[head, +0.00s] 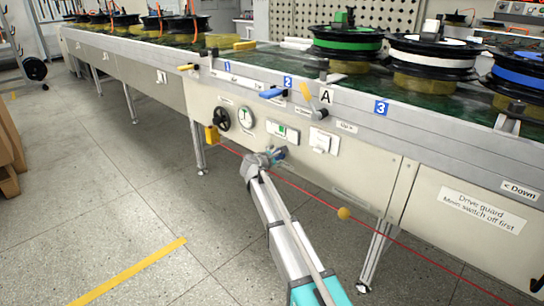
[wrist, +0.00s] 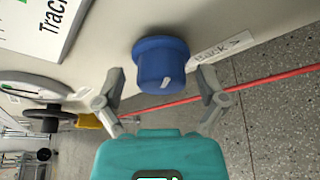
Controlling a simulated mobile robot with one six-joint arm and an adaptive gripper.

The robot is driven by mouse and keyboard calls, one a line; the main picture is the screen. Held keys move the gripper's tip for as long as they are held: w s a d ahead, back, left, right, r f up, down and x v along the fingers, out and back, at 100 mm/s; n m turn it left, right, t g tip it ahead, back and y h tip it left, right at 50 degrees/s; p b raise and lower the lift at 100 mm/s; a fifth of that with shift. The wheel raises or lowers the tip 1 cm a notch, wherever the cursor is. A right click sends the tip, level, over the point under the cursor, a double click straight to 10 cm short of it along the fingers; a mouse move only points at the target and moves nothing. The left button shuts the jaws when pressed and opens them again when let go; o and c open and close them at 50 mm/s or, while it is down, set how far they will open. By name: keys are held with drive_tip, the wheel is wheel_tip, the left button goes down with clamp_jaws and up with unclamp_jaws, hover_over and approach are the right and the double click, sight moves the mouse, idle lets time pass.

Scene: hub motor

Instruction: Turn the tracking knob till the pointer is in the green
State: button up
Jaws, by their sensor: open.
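The blue tracking knob (wrist: 160,64) sticks out of the machine's front panel, with a short white mark on its end. In the head view the knob (head: 280,152) is small and partly covered by my gripper (head: 266,160). In the wrist view my gripper (wrist: 160,90) is open, one finger on each side of the knob, with gaps between the fingers and the knob. A white plate with a green patch (head: 283,131) sits above the knob; its pointer is too small to read. Part of a label starting "Track" (wrist: 51,16) shows in the wrist view.
A black handwheel (head: 221,118), a round dial (head: 246,116) and a white switch plate (head: 323,141) are on the panel nearby. A red cord (head: 310,194) with a yellow ball (head: 343,213) runs low along the front.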

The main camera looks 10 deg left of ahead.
sight(277, 157)
drive_tip(key=s+m+p, duration=0.1)
drive_tip(key=s+r+m+g+p, duration=0.1)
drive_tip(key=s+p, duration=0.1)
drive_tip(key=shift+s+a+r+m+g, duration=0.1)
drive_tip(key=shift+s+r+m+g, duration=0.05)
drive_tip(key=shift+m+g, duration=0.2)
drive_tip(key=s+d+m+g+y+p, duration=0.1)
drive_tip(key=s+d+m+g+p, duration=0.9)
drive_tip(key=s+d, duration=0.95)
drive_tip(key=s+d+r+m+g+y+p, duration=0.1)
drive_tip(key=s+d+r+m+y+p, duration=0.25)
drive_tip(key=s, duration=0.55)
drive_tip(key=s+d+r+m+g+y+p, duration=0.1)
drive_tip(key=s+d+m+p, duration=0.1)
drive_tip(key=s+d+m, duration=0.5)
drive_tip(key=s+a+r+p, duration=0.1)
drive_tip(key=r+p, duration=1.7)
drive_tip(key=s+a+r+p, duration=0.1)
drive_tip(key=a+r+p, duration=0.1)
drive_tip(key=r+p, duration=1.6)
drive_tip(key=shift+r+n+p, duration=0.25)
drive_tip(key=shift+n+p, duration=0.15)
drive_tip(key=shift+p, duration=0.2)
